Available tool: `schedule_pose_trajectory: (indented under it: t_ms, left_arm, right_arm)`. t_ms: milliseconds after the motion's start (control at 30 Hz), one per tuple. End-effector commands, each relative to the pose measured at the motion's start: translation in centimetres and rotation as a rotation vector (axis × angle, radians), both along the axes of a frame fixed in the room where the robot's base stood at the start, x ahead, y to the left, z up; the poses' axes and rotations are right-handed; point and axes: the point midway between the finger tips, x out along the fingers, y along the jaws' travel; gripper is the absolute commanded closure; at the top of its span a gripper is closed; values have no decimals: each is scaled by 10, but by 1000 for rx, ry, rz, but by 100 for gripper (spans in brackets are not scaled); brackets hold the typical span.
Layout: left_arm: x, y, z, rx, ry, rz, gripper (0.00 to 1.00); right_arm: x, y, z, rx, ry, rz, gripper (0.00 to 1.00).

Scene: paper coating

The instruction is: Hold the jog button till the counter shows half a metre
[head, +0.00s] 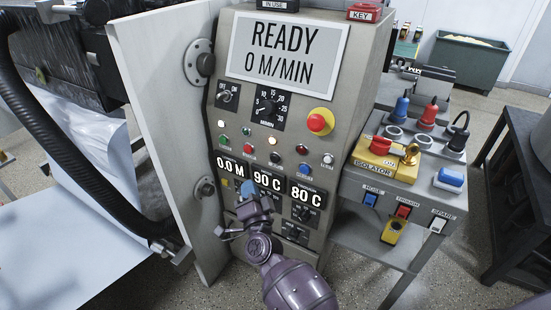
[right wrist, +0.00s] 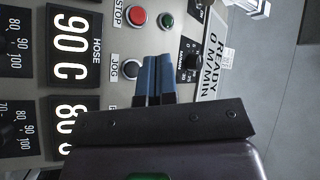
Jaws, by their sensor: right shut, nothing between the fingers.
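The control panel's big screen (head: 287,50) reads READY, 0 M/MIN. The length counter (head: 230,168) reads 0.0 M. The jog button (head: 275,157) is a dark round knob right of the red stop button (head: 249,149). My right gripper (head: 248,187) is shut and empty, in front of the panel below the button row. Its fingertips also show in the right wrist view (right wrist: 158,60). I see no contact with the button. My left gripper is not in view.
The temperature readouts show 90 C (head: 266,179) and 80 C (head: 305,194). A red mushroom button on yellow (head: 320,122) stands out at the panel's right. An open panel door (head: 155,130) is at the left. A side table (head: 385,190) carries an isolator (head: 385,159) and switches.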

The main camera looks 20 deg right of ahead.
Motion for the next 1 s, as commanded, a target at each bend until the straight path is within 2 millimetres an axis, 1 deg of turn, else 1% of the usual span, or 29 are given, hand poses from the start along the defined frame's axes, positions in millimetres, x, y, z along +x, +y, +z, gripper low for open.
schedule_pose_trajectory:
  t_ms: [333,467,567,900,1000]
  left_arm:
    - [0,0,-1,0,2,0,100]
    - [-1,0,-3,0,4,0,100]
    - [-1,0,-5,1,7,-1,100]
    - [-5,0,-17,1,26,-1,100]
    - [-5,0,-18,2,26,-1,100]
  right_arm:
    - [0,-1,-1,0,1,0,100]
    - [4,-5,-2,-1,3,0,100]
    - [10,-12,-2,-1,3,0,100]
    - [34,-44,-4,-2,4,0,100]
    - [41,-53,-3,-3,3,0,100]
